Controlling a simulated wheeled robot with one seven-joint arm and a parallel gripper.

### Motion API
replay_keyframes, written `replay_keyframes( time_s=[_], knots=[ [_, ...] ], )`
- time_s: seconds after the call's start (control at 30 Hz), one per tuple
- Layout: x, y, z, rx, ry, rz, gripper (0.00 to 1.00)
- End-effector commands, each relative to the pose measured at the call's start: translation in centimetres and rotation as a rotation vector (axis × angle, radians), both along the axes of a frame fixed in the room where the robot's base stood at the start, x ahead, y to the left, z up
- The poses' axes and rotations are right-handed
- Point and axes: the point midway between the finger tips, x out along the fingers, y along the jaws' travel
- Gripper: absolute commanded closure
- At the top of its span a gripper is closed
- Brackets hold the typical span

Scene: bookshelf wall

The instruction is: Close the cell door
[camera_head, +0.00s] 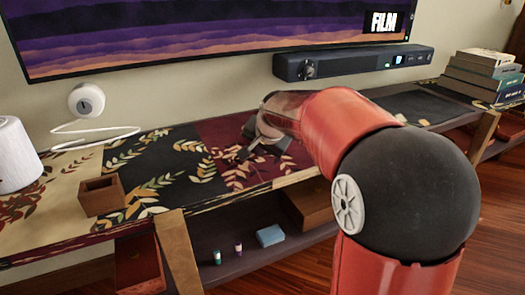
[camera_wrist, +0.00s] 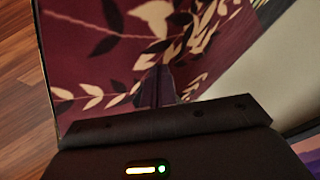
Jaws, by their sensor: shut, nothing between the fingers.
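The low cabinet (camera_head: 125,222) has a top patterned with leaves and open cells below. A tan wooden panel (camera_head: 178,252) stands upright at its front, beside a red-lined cell (camera_head: 140,262). A similar panel (camera_head: 484,136) stands at the right part. I cannot tell which panel, if either, is the cell door, or its hinge. My gripper (camera_head: 244,153) is over the dark red part of the cabinet top, apart from both panels. In the wrist view my gripper (camera_wrist: 155,90) is shut and empty, with the dark red leafed surface (camera_wrist: 100,50) ahead.
A small brown box (camera_head: 101,196) and a white cylinder (camera_head: 15,155) stand on the top at left. A stack of books (camera_head: 484,75) is at the far right. A blue block (camera_head: 270,236) and small bottles (camera_head: 217,257) lie on the lower shelf. A screen hangs behind.

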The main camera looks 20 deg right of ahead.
Motion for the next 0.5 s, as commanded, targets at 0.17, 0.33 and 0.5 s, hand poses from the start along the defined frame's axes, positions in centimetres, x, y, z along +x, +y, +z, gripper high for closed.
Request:
replay_keyframes(
  time_s=[0.17,0.33,0.5],
  knots=[
    [1.3,0.4,0.0,0.001,0.001,0.012,1.0],
    [2.2,0.6,0.0,0.0,0.001,0.013,1.0],
    [2.6,0.7,0.1,0.0,-0.001,0.013,1.0]
  ],
)
